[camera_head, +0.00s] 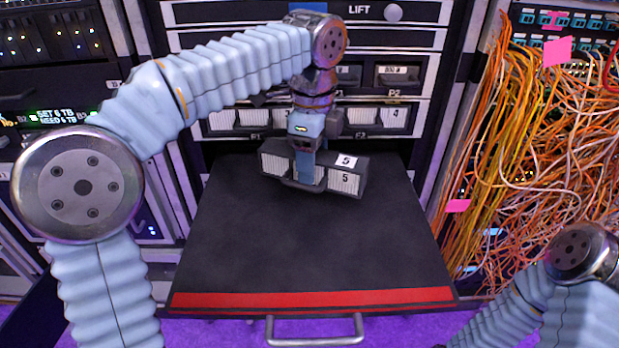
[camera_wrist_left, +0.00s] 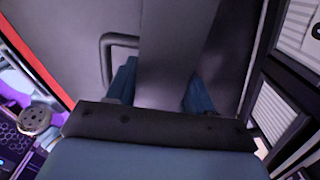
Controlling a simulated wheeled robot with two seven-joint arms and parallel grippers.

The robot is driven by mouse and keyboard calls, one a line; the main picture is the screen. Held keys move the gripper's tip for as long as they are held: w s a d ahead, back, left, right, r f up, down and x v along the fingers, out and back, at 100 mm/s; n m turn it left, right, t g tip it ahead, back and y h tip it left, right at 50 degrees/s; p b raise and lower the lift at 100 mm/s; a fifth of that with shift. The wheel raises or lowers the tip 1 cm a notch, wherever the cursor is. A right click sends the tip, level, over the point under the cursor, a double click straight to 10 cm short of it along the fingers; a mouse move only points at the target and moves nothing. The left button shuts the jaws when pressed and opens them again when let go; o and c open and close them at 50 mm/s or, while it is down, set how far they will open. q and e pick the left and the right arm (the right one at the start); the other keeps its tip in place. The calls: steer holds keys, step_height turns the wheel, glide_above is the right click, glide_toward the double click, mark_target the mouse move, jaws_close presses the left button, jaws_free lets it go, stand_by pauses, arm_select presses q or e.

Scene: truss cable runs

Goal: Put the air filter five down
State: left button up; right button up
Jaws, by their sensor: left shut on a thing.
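Air filter five (camera_head: 349,189) is a dark box with white pleated panels and "5" labels on its top and front. It is at the back of the black pull-out shelf (camera_head: 310,245), slightly turned and tilted in the head view. My left gripper (camera_head: 308,170) comes down from above and is shut on the filter near its middle. I cannot tell if the filter's underside touches the shelf. In the left wrist view, the blue fingers (camera_wrist_left: 160,92) stand on either side of a grey part of the filter (camera_wrist_left: 175,45). My right gripper is out of view.
The shelf has a red front strip (camera_head: 310,298) and a handle (camera_head: 315,330) below it. Its middle and front are clear. Behind is a rack with a row of filter slots (camera_head: 385,117). Loose orange cables (camera_head: 540,150) hang at the right, beside the shelf.

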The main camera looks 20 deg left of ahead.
arm_select(q)
steer(key=shift+w+a+f, duration=0.15)
steer(key=shift+a+f, duration=0.1)
steer(key=shift+f, duration=0.05)
steer(key=shift+a+f+b, duration=0.1)
steer(key=shift+f+b, duration=0.3)
steer(key=shift+f, duration=1.25)
steer(key=shift+f, duration=0.2)
steer(key=o, duration=1.2)
steer(key=shift+o, duration=0.2)
steer(key=shift+r, duration=0.1)
step_height(320, 180, up, 8)
steer(key=shift+w+f+p, duration=0.1)
steer(key=shift+p, duration=0.9)
